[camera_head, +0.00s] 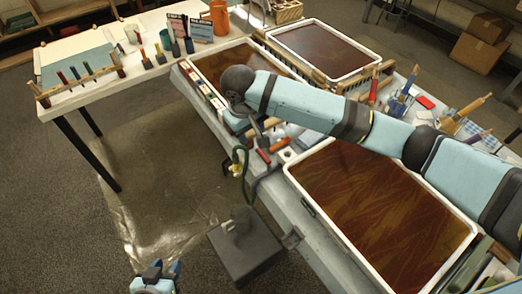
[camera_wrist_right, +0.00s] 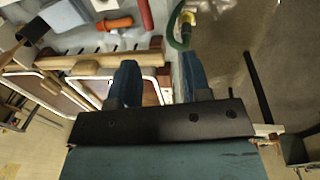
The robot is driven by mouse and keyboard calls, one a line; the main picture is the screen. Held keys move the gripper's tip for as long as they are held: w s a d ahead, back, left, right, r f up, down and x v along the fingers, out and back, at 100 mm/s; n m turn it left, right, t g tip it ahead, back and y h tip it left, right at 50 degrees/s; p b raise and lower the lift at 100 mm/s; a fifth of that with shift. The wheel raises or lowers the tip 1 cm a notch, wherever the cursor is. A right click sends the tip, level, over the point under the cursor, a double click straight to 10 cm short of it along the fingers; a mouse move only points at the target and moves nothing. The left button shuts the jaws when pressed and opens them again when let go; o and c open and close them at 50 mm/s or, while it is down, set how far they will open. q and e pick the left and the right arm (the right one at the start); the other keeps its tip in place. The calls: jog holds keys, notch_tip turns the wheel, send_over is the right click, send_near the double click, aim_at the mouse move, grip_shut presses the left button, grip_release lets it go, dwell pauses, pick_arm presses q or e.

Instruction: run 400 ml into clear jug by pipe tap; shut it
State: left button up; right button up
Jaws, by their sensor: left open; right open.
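The pipe tap (camera_head: 236,170) is a small brass fitting with a green hose beside the long table's edge. It also shows at the top of the right wrist view (camera_wrist_right: 188,17). What looks like the clear jug (camera_head: 240,217) stands below it on a grey block; its water level cannot be made out. My right gripper (camera_wrist_right: 160,78) is open and empty, with the tap beyond its fingertips in the wrist view; in the head view its hand is near the table edge, above the tap. My left gripper (camera_head: 160,272) is open and empty at the bottom, away from the jug.
A brown marbling tray (camera_head: 338,243) lies on the near table, with another tray (camera_head: 272,42) behind. Red-handled tools lie by the tap. A white side table (camera_head: 95,95) holds brushes and jars. A clear sheet (camera_head: 165,165) covers the floor between.

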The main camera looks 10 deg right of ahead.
aim_at(262, 153)
pick_arm(q)
jog(key=shift+w+d+f+b, duration=0.1)
jog(key=shift+w+f+b, duration=0.35)
jog(key=shift+f+b, duration=0.25)
pick_arm(e)
jog(key=shift+h, duration=0.3)
jog(key=d+f, duration=0.1)
jog(key=f, duration=0.3)
jog(key=w+d+f, duration=0.1)
jog(key=f, duration=0.3)
jog(key=w+d+f, duration=0.1)
jog(key=f, duration=0.3)
jog(key=shift+d+f, duration=0.3)
